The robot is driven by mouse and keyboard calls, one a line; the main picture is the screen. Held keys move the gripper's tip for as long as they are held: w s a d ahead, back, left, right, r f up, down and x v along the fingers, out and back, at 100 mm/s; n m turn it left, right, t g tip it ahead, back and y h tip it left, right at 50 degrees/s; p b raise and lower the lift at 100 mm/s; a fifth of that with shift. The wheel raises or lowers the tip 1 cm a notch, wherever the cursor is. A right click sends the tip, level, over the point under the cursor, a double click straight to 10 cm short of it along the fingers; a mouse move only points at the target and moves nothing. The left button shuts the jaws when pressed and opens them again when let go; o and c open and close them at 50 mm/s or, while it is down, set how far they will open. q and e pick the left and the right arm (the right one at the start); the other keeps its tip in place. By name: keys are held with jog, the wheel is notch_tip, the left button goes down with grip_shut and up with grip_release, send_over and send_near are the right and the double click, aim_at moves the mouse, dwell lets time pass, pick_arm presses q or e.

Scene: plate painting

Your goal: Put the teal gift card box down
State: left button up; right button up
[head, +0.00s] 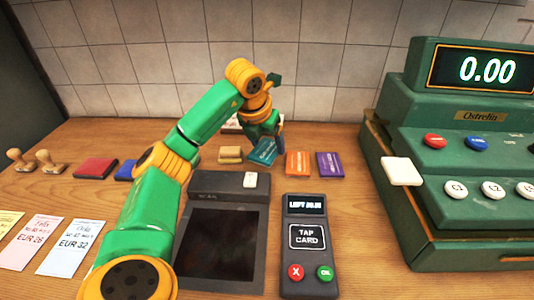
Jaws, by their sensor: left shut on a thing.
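The teal gift card box (263,153) is at the back middle of the counter, left of an orange box (298,163). It looks slightly tilted, and I cannot tell whether it touches the counter. My left gripper (266,138) is just above it, shut on its upper edge. The fingertips are partly hidden by the wrist. My right gripper is not in view.
A purple box (330,164) stands right of the orange one, and a tan stack (230,154) lies to the left. A card terminal (306,245), a dark scale-like device (222,240) and a green cash register (460,150) take up the front and right.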

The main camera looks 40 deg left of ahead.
aim_at(264, 150)
pick_arm(q)
jog(key=shift+w+a+f, duration=0.4)
jog(key=shift+a+f, duration=0.05)
jog(key=shift+f, duration=0.3)
jog(key=shift+w+a+f, duration=0.1)
jog(key=shift+f, duration=0.8)
jog(key=shift+w+a+f, duration=0.1)
jog(key=shift+f, duration=0.8)
jog(key=shift+d, duration=0.1)
jog(key=o, duration=1.1)
jog(key=shift+f, duration=0.1)
jog(key=shift+c, duration=0.2)
jog(key=p+v, duration=0.1)
jog(key=v, duration=1.1)
